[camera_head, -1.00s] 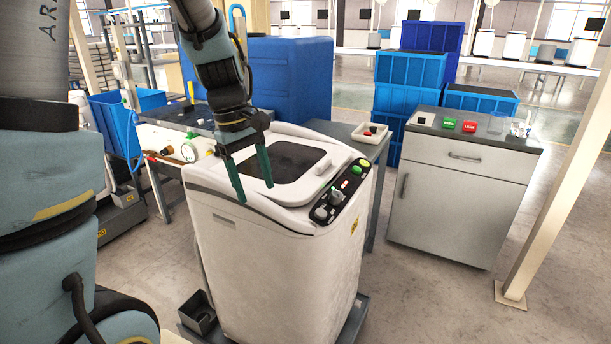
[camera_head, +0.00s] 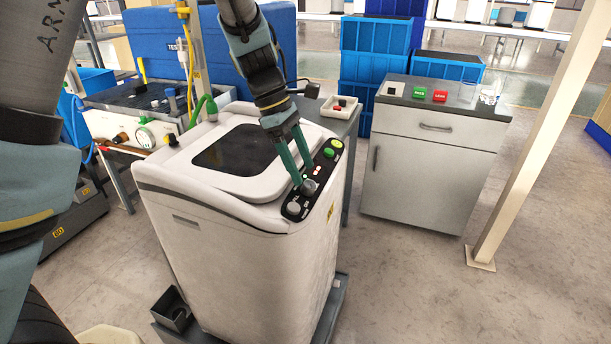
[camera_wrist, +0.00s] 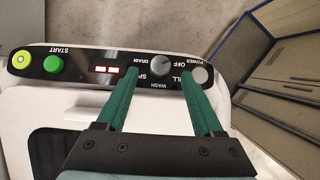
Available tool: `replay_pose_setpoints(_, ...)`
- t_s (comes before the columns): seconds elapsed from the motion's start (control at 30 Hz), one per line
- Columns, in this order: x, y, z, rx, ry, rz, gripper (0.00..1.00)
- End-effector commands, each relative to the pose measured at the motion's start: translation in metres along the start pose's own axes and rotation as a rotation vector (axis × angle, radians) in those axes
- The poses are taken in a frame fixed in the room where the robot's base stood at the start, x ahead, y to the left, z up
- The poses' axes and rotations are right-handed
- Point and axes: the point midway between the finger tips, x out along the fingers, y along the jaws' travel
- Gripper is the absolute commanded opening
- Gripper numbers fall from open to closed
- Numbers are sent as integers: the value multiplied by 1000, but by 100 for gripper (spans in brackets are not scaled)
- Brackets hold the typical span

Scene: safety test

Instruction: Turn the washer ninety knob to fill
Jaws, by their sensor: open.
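The washer (camera_head: 235,255) is a white top-loader with a dark lid window. Its black control panel (camera_head: 329,166) lies along the right side of the top. The round grey knob (camera_wrist: 161,66) sits on the panel in the wrist view, ringed by labels for OFF, DRAIN, WASH and partly covered words that look like SPIN and FILL. My gripper (camera_wrist: 160,74) is open, its two green fingers on either side of the knob, with a visible gap to each. Contact cannot be seen. In the head view my gripper (camera_head: 303,184) is down at the panel's near end.
The panel also has a grey power button (camera_wrist: 200,75), a red display (camera_wrist: 107,69), a green start button (camera_wrist: 53,64) and a yellow-green button (camera_wrist: 21,60). A grey cabinet (camera_head: 425,175) stands at the right.

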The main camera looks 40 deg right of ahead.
Motion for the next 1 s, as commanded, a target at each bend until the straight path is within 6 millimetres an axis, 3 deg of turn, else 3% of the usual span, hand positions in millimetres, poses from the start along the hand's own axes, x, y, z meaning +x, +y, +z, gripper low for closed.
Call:
replay_pose_setpoints(0.23,31,-1,0,0,0,-2,69)
replay_pose_setpoints(0.63,38,0,0,1,0,0,68)
replay_pose_setpoints(1.0,37,0,0,0,0,0,26)
